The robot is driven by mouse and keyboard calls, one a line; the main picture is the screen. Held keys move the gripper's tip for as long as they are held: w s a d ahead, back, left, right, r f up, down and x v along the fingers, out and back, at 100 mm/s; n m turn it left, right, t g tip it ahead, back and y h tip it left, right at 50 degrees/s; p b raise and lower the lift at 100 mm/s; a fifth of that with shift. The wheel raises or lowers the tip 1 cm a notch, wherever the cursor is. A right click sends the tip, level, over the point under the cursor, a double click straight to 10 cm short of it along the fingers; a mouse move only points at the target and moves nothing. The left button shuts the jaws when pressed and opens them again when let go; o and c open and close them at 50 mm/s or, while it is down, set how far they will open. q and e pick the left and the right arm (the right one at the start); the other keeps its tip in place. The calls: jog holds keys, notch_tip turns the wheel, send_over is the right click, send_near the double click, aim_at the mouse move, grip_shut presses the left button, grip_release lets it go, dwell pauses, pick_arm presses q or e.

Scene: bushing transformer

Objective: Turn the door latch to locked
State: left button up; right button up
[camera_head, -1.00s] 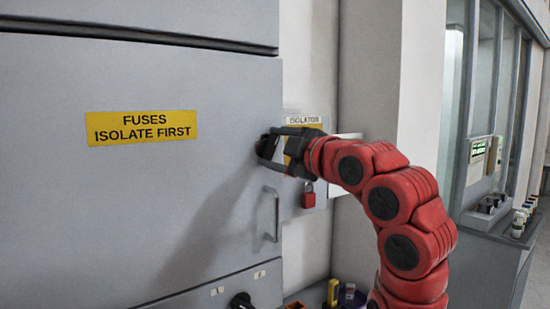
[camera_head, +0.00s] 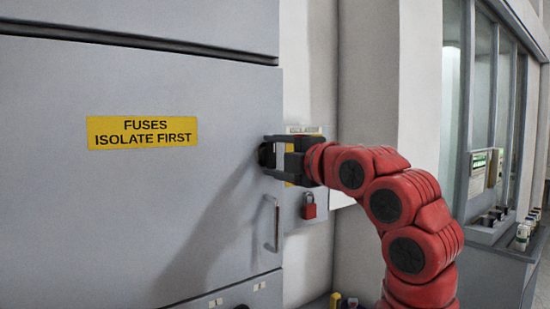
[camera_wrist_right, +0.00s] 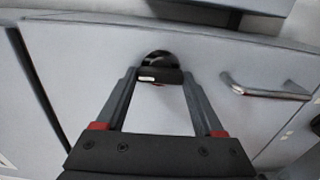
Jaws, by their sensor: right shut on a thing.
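The grey cabinet door (camera_head: 120,210) with the yellow "FUSES ISOLATE FIRST" label (camera_head: 142,132) fills the left of the head view. The door latch is mostly hidden by my gripper there. In the right wrist view the latch (camera_wrist_right: 159,75) is a black bar with a small white mark, on a dark round base. My right gripper (camera_head: 268,153) is shut on the latch, with one finger at each end of the bar; it also shows in the right wrist view (camera_wrist_right: 158,78). My left gripper is not in view.
A metal door handle (camera_head: 273,225) sticks out just below the latch. A red padlock (camera_head: 309,206) hangs on the isolator box right of the door, behind my wrist. A windowed wall and a grey counter (camera_head: 495,262) with small items stand at the right.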

jog(key=o, duration=1.4)
jog(key=b+v, duration=0.2)
jog(key=v, duration=1.5)
jog(key=shift+s, duration=0.15)
